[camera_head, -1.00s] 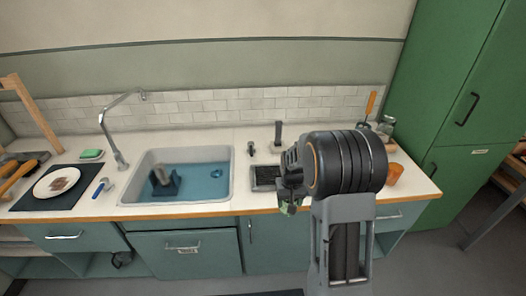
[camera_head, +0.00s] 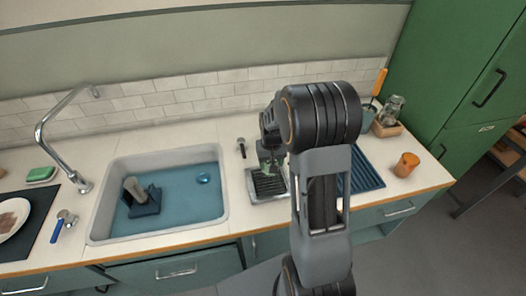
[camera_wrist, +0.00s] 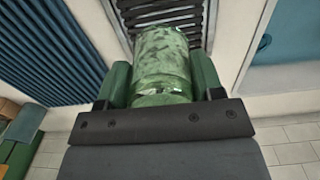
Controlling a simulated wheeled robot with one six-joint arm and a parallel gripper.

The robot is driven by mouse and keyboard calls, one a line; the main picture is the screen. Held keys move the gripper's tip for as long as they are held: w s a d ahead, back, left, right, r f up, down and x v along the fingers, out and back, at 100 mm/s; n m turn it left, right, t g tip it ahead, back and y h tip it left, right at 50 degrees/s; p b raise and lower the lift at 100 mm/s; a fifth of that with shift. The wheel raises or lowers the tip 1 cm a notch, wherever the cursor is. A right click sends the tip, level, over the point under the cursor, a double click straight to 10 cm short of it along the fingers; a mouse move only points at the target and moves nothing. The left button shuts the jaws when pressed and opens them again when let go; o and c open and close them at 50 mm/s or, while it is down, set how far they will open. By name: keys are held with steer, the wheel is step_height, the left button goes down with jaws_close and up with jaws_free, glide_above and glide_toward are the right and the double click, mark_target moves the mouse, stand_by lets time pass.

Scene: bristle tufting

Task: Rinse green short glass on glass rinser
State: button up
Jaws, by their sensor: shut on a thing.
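My gripper (camera_wrist: 162,95) is shut on the green short glass (camera_wrist: 162,58), which shows between the two green fingers in the wrist view. The glass is see-through green with pale, mottled marks on its side. In the head view my gripper (camera_head: 270,158) is just above the glass rinser (camera_head: 266,184), a dark slatted grate in a light metal frame set in the counter. The slats of the rinser (camera_wrist: 172,14) also show beyond the glass in the wrist view. My arm hides part of the glass and rinser in the head view. I cannot tell whether the glass touches the grate.
The sink (camera_head: 108,222) with blue water lies left of the rinser. A blue ribbed mat (camera_head: 366,172) is to its right, partly behind my arm.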

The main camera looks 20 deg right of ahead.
steer(key=shift+w+a+f+b, duration=0.1)
steer(key=shift+w+f+b, duration=0.15)
steer(key=shift+f+b, duration=1.1)
steer(key=shift+w+f+b, duration=0.2)
steer(key=shift+f+b, duration=0.75)
steer(key=shift+f, duration=0.8)
steer(key=shift+f+b, duration=0.5)
steer(key=shift+f, duration=0.25)
steer(key=shift+r, duration=0.15)
step_height(320, 180, up, 7)
steer(key=p, duration=0.5)
stand_by(0.4)
stand_by(0.4)
